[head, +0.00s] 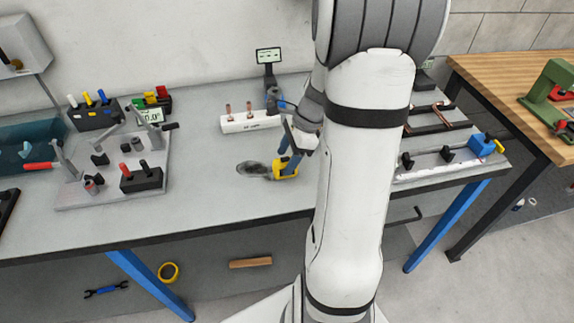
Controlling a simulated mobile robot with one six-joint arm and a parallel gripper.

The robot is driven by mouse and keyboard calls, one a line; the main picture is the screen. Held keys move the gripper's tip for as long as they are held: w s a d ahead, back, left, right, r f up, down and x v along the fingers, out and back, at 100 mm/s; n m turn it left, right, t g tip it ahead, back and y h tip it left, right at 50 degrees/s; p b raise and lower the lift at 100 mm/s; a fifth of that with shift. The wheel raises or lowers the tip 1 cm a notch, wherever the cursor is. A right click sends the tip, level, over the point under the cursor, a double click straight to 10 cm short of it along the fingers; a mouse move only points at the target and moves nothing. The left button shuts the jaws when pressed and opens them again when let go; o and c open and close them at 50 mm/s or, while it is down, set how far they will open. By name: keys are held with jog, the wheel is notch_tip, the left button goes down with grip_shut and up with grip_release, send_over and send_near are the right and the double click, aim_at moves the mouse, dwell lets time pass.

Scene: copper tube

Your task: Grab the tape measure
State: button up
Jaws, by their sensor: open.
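A small yellow item (281,173), which looks like the tape measure, sits on the grey workbench (225,195) near its front edge. My gripper (288,162) points down at it from above, with its blue fingers apart. One finger is at the yellow item's left and the other overlaps its right part. I cannot tell whether the fingers touch it. The fingers hide some of it, and my arm covers the bench to the right.
A dark oval patch (252,169) lies just left of the yellow item. A white block with copper tubes (250,122) stands behind. A fixture plate (105,185) is at left, a long white rail (430,166) at right. The bench's front middle-left is clear.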

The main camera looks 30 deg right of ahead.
aim_at(286, 160)
jog(key=x, duration=0.3)
jog(key=shift+f, duration=0.25)
jog(key=c, duration=1.2)
